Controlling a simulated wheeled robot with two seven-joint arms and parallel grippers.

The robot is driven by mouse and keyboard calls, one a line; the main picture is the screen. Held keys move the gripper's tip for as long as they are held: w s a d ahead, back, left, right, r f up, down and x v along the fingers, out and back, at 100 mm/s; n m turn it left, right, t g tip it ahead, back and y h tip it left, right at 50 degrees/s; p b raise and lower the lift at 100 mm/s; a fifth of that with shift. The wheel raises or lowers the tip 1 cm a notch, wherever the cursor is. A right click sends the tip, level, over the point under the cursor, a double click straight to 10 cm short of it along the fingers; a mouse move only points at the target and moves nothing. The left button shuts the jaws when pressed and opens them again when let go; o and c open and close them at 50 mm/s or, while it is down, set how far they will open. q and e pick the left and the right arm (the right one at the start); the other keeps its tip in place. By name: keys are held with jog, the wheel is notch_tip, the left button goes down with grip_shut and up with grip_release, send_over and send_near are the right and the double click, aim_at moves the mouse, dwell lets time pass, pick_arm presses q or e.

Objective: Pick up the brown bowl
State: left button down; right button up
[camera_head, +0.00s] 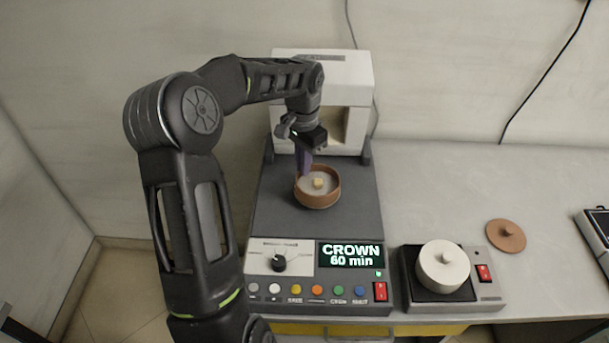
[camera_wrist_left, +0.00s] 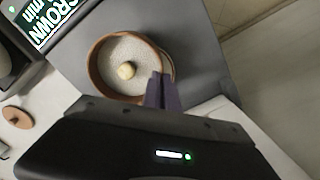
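The brown bowl (camera_head: 318,202) is on the dark top of the machine, upright, with a pale grainy filling and a small yellowish piece in its middle. It also shows in the left wrist view (camera_wrist_left: 96,68). My left gripper (camera_head: 304,172) reaches down at the bowl's back-left rim. In the left wrist view its two purple fingers (camera_wrist_left: 162,80) are close together at the rim, with the bowl's thin wall seemingly between them. The fingers hide that part of the rim. I cannot tell whether the bowl is fully resting on the surface. My right gripper is not in view.
The machine's white housing (camera_head: 350,75) stands behind the bowl. Its front panel (camera_head: 300,265) has a dial, buttons and a display reading "CROWN 60 min". To the right are a white lidded pot (camera_head: 443,268) on a small unit and a brown lid (camera_head: 506,236). The counter (camera_head: 430,180) behind them is clear.

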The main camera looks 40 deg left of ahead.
pick_arm(q)
notch_tip(320, 180, up, 6)
jog(key=shift+r+b, duration=0.2)
jog(key=shift+b, duration=0.15)
jog(key=shift+f, duration=0.1)
dwell(0.3)
